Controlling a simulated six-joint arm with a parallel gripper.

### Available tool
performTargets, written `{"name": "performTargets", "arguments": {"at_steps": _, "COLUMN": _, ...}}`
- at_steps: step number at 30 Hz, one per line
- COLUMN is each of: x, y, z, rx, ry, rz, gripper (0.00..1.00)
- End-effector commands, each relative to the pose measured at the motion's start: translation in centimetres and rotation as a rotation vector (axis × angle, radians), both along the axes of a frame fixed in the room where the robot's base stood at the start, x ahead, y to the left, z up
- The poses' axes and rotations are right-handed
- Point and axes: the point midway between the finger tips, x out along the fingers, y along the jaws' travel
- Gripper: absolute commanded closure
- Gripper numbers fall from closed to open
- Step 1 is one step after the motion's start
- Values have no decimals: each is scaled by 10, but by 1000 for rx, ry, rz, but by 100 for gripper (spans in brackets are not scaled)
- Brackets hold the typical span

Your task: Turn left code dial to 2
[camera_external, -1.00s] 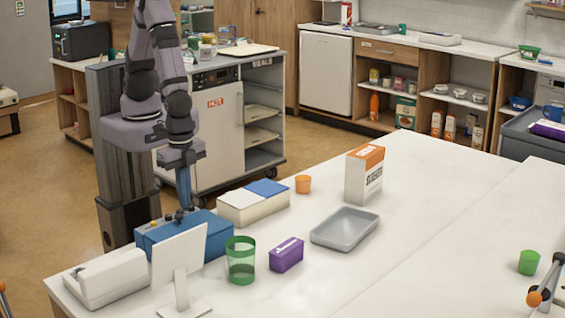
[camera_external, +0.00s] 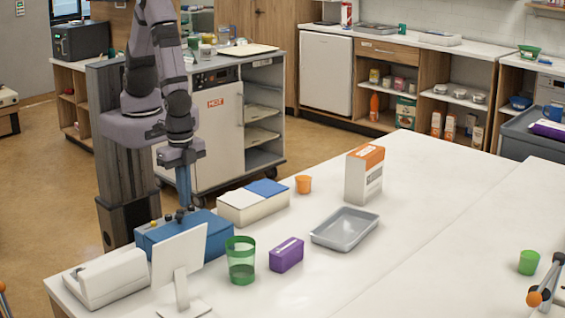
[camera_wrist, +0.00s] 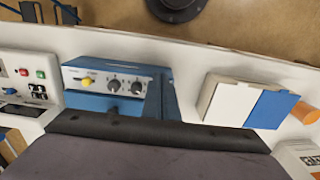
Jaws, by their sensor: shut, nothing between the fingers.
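The blue box (camera_external: 215,232) stands at the table's back left edge. In the wrist view, its pale front panel (camera_wrist: 100,75) carries a yellow lever (camera_wrist: 87,82) and two dark round dials. The left dial (camera_wrist: 114,85) is beside the lever, and the right dial (camera_wrist: 136,87) is nearer my gripper. The dial markings are too small to read. My gripper (camera_external: 184,205) is shut and empty, pointing down close to the right-hand knob on the box. In the wrist view its blue fingers (camera_wrist: 165,90) stand just right of the right dial; I cannot tell whether they touch it.
A white-and-blue box (camera_external: 250,205) stands right of the blue box. A white screen (camera_external: 180,262), green cup (camera_external: 240,262) and purple box (camera_external: 287,255) stand in front. A white device (camera_external: 108,277) is at the left. The table's right side is mostly clear.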

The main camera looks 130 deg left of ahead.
Motion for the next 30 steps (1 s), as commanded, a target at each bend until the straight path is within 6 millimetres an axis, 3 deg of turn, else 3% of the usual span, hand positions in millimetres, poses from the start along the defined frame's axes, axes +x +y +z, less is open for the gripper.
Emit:
{"name": "performTargets", "arguments": {"at_steps": 8, "x": -2, "y": 0, "z": 9, "rx": 1, "ry": 4, "rz": 0, "gripper": 100}}
{"name": "performTargets", "arguments": {"at_steps": 21, "x": -3, "y": 0, "z": 55, "rx": 1, "ry": 7, "rz": 0, "gripper": 100}}
{"name": "performTargets", "arguments": {"at_steps": 30, "x": -3, "y": 0, "z": 59, "rx": 1, "ry": 7, "rz": 0, "gripper": 100}}
